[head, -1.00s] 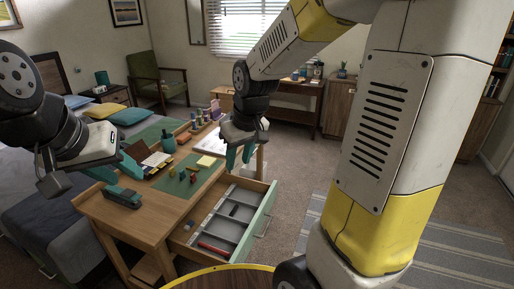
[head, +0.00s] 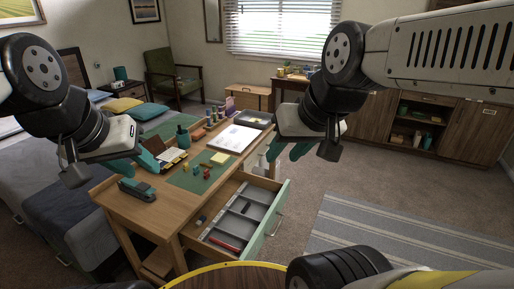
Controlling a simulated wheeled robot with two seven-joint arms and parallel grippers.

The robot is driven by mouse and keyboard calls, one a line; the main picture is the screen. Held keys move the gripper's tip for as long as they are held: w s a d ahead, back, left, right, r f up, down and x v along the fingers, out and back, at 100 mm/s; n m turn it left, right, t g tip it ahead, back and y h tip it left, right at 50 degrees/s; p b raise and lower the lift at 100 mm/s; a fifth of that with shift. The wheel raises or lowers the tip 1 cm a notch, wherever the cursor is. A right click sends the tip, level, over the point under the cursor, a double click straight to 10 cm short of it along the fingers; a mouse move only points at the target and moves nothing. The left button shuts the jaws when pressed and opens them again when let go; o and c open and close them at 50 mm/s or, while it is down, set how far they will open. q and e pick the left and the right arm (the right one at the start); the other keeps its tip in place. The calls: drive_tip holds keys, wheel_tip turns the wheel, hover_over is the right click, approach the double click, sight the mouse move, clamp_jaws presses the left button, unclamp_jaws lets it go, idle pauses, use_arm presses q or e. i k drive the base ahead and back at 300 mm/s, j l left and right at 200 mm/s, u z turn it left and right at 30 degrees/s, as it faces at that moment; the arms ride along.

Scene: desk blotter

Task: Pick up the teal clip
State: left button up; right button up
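Several tiny items lie on the green desk blotter (head: 186,182), among them yellow and red ones. They are too small for me to pick out the teal clip with certainty. My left gripper (head: 135,166) hangs over the left part of the desk, left of the blotter, its teal fingers apart with nothing seen between them. My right gripper (head: 286,151) is right of the desk, above and behind the open drawer, its teal fingers apart and empty. Both are clear of the small items.
The open drawer (head: 277,212) juts out at the desk's front right, with a grey tray and a red item inside.

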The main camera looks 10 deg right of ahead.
sight(196, 170)
drive_tip(key=i+j, duration=0.2)
drive_tip(key=j, duration=0.2)
drive_tip(key=i+j, duration=0.15)
drive_tip(key=j, duration=0.2)
drive_tip(key=i+j, duration=0.2)
drive_tip(key=j, duration=0.2)
drive_tip(key=i+j, duration=0.2)
drive_tip(key=j, duration=0.15)
drive_tip(key=i+j, duration=0.15)
drive_tip(key=j, duration=0.25)
